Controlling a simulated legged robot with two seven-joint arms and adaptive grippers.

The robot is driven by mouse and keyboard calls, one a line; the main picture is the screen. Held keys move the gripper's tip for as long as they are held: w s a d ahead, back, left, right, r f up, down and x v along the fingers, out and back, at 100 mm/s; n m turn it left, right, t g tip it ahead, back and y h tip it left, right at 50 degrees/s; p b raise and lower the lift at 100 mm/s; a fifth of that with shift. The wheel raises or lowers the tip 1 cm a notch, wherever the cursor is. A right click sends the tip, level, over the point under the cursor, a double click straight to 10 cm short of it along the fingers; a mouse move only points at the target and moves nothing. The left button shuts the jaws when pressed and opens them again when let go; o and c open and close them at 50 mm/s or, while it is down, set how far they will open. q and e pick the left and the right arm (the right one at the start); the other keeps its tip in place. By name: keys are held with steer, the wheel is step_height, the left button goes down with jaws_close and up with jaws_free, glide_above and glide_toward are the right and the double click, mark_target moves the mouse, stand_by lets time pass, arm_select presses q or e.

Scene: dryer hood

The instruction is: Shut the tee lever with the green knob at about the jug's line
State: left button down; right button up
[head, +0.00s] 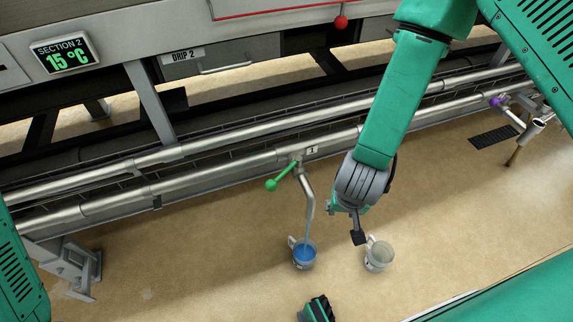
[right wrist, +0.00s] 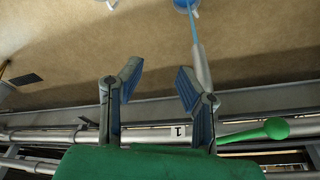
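The tee lever (head: 285,174) with the green knob (head: 271,184) slants down-left from the tee on the front pipe. In the right wrist view the green knob (right wrist: 276,128) is right of the fingers. A spout (head: 309,196) pours a blue stream into a white-handled jug (head: 304,255) on the floor. My right gripper (head: 346,222) is open and empty, right of the spout and apart from the knob. In its wrist view the gripper (right wrist: 158,82) shows both fingers spread. My left gripper (head: 317,310) shows only as a dark tip at the bottom edge; its opening is hidden.
A second jug (head: 379,256) stands right of the first, near my right gripper. Another tee with a purple knob (head: 496,101) is farther right, by a dark floor grate (head: 493,137). A grey bracket (head: 72,264) is at left. Floor left of the first jug is clear.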

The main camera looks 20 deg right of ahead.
steer(key=w+a+r+m+y+p, duration=0.1)
steer(key=w+a+r+m+p, duration=0.1)
steer(key=w+a+r+m, duration=0.45)
steer(key=y, duration=0.2)
glide_toward(283, 173)
steer(key=shift+g, duration=0.3)
steer(key=b+x, duration=0.2)
steer(key=x, duration=0.1)
steer(key=b+x, duration=0.2)
steer(key=x, duration=0.2)
steer(key=shift+w+f, duration=0.1)
steer(key=shift+w, duration=0.15)
steer(key=shift+b+x, duration=0.5)
steer(key=shift+x, duration=0.35)
steer(key=shift+d, duration=0.1)
jaws_close()
